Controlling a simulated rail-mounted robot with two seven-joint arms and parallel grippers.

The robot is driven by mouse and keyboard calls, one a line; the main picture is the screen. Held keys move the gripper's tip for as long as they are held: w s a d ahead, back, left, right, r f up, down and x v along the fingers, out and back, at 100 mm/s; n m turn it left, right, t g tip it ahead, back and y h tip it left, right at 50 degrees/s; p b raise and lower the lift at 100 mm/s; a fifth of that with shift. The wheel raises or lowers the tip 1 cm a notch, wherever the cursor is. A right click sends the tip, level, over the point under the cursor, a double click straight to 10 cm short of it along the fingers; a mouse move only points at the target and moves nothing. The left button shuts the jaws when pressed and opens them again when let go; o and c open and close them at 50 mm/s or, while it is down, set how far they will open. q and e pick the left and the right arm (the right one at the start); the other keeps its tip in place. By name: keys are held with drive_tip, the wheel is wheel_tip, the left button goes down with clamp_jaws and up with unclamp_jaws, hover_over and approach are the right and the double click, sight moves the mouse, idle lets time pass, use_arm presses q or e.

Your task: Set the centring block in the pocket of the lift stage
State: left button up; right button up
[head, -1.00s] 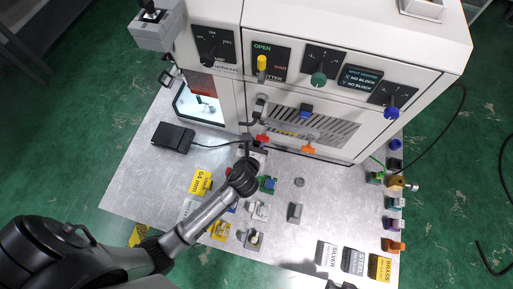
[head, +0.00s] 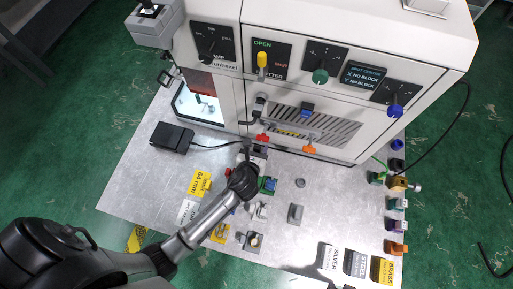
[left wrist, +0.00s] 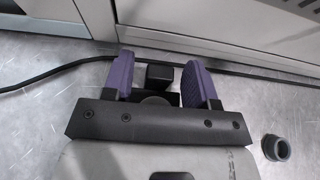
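My left gripper (head: 247,160) is low over the metal plate, in front of the machine's grille. In the left wrist view its two purple-padded fingers (left wrist: 160,80) stand apart. A small black block-shaped piece (left wrist: 160,75) shows between them, with a visible gap on each side; a dark rounded part lies below it. I cannot tell whether this piece is the centring block or part of a fixture. The lift stage and its pocket cannot be made out for certain; my left wrist hides part of this area. My right gripper is not clearly in view.
A dark ring (left wrist: 276,148) stands on the plate, right of my left gripper. A green-and-blue fixture (head: 267,185) and a grey block (head: 295,213) are close by. A black cable crosses behind the fingers. The machine front (head: 350,135) bounds the far side.

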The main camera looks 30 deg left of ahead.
use_arm(q)
drive_tip(key=shift+r, duration=0.2)
drive_tip(key=p+v, duration=0.2)
drive_tip(key=v, duration=0.8)
drive_tip(key=shift+s, duration=0.3)
drive_tip(key=shift+o, duration=0.9)
drive_tip(key=shift+s+d+r, duration=0.15)
drive_tip(key=shift+s+r, duration=0.1)
drive_tip(key=shift+s, duration=0.25)
drive_tip(key=o, duration=0.4)
drive_tip(key=shift+s+r, duration=0.1)
